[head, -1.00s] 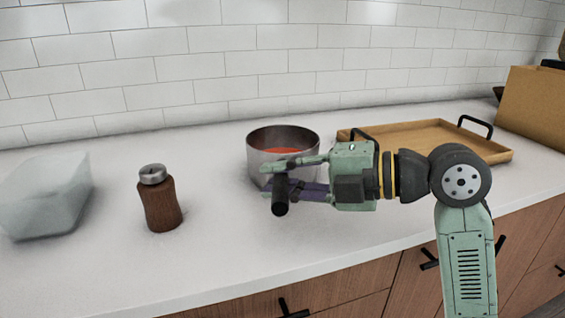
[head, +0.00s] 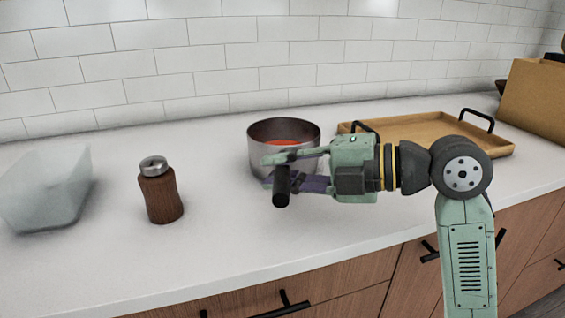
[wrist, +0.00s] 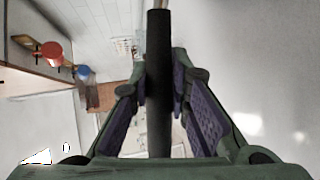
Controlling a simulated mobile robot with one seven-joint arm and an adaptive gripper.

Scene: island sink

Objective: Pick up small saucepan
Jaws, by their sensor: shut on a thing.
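The small saucepan (head: 256,142) is a round metal pan with something red inside, at mid-counter in the head view. Its dark handle (head: 281,190) points toward the camera. My gripper (head: 272,172) reaches in from the right, its fingers closed on the handle beside the pan wall. In the wrist view the handle (wrist: 158,50) runs upright between the two purple-padded fingers. The fingers hide part of the pan's front and base, so I cannot tell whether it touches the counter.
A wooden tray (head: 436,137) with black handles lies behind and right of my gripper. A brown pepper mill (head: 161,195) and a clear container (head: 45,188) stand to the left. The counter (head: 225,215) between mill and pan is clear. A tiled wall (head: 200,70) stands behind.

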